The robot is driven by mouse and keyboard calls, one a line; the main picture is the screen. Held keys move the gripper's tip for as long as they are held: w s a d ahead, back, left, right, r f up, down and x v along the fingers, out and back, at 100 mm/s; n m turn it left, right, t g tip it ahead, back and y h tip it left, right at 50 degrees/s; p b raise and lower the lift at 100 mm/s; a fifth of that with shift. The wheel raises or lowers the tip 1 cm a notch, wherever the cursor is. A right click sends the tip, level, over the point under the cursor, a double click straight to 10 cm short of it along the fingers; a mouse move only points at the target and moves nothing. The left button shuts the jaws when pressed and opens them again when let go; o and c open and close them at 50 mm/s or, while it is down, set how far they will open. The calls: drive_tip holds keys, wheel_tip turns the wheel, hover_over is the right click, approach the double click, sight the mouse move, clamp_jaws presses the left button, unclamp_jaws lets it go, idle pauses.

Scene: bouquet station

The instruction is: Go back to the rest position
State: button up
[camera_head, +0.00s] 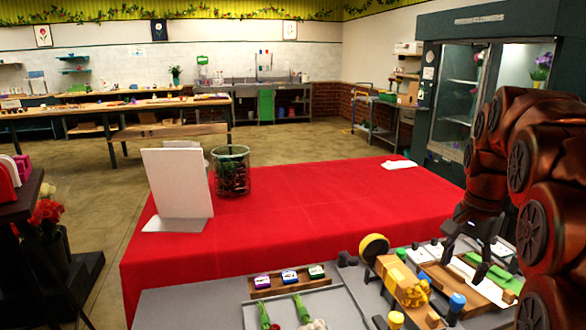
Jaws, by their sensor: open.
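My arm comes down the right side of the head view and folds forward over the cluttered work surface. My gripper (464,254) hangs at its end, partly dark against the items below. Its fingers are apart and I see nothing between them. It is above the tools and wooden pieces at the right, in front of the red-covered table (310,222). Whether it touches anything below cannot be told.
A glass vase with dark green contents (231,172) and a white upright board (178,184) stand on the red table's left. A grey tray (340,303) with green stems lies in front. A yellow-orange item (402,280) sits near my gripper. Red flowers (46,212) stand left.

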drive_tip(key=s+a+f+n+p, duration=0.2)
drive_tip(key=s+a+n, duration=0.2)
drive_tip(key=s, duration=0.5)
drive_tip(key=s+a+f+n+g+p, duration=0.1)
drive_tip(key=s+a+f+n+p, duration=0.1)
drive_tip(key=s+a, duration=0.4)
drive_tip(key=s+a+f+n+p, duration=0.2)
drive_tip(key=s+a+n, duration=0.3)
drive_tip(key=s, duration=0.7)
drive_tip(key=shift+a+f+n+g+p, duration=0.25)
drive_tip(key=shift+a+n+g+p, duration=0.1)
drive_tip(key=shift+a+g, duration=0.1)
